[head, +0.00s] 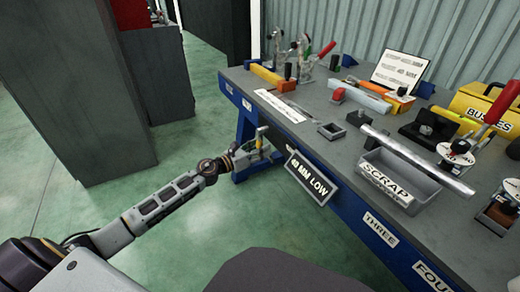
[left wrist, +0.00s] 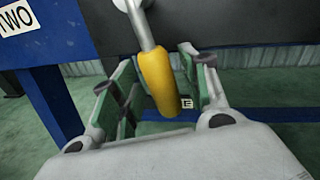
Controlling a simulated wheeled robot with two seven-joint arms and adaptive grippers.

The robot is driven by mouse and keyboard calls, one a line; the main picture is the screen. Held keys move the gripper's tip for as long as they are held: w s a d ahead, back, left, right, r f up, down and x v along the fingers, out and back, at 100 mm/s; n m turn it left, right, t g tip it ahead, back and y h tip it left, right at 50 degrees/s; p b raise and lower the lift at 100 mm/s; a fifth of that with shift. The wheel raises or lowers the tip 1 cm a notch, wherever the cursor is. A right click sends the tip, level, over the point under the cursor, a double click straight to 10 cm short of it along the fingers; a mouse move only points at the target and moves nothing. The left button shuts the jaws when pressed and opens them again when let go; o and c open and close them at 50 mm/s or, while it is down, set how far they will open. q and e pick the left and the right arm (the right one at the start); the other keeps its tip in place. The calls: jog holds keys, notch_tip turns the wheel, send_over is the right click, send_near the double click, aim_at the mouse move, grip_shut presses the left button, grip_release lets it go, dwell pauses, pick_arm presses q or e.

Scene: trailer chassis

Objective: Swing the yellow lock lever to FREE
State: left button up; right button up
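The yellow lock lever (left wrist: 158,80) hangs on a grey metal stem in the left wrist view, with its rounded handle pointing down toward me. It shows small in the head view (head: 259,134), by the bench's left end. My left gripper (head: 266,149) is at the lever. In the left wrist view its green-padded fingers (left wrist: 160,92) stand apart, one on each side of the handle, with gaps visible. A small white label ending in "E" (left wrist: 187,103) shows beside the handle; the rest is hidden. My right gripper is out of view.
The blue-framed workbench (head: 345,195) fills the right, holding a scrap tray (head: 410,180), a metal tube (head: 415,160) and several clamps. A "40 MM LOW" sign (head: 310,178) hangs at its front edge. Dark cabinets (head: 75,90) stand left; green floor lies free between.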

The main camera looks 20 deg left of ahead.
pick_arm(q)
jog(key=shift+s, duration=0.25)
jog(key=v, duration=1.1)
jog(key=shift+s+a, duration=0.2)
jog(key=shift+a, duration=0.05)
dwell(0.8)
jog(key=shift+r, duration=0.2)
dwell(0.5)
notch_tip(320, 180, up, 22)
jog(key=p, duration=2.1)
jog(key=shift+f+p, duration=0.2)
jog(key=shift+p, duration=0.2)
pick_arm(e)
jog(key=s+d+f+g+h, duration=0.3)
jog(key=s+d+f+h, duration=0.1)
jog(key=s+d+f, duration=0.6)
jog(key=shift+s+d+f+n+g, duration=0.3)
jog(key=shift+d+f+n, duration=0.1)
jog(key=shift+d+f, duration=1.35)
pick_arm(q)
jog(key=shift+r, duration=0.1)
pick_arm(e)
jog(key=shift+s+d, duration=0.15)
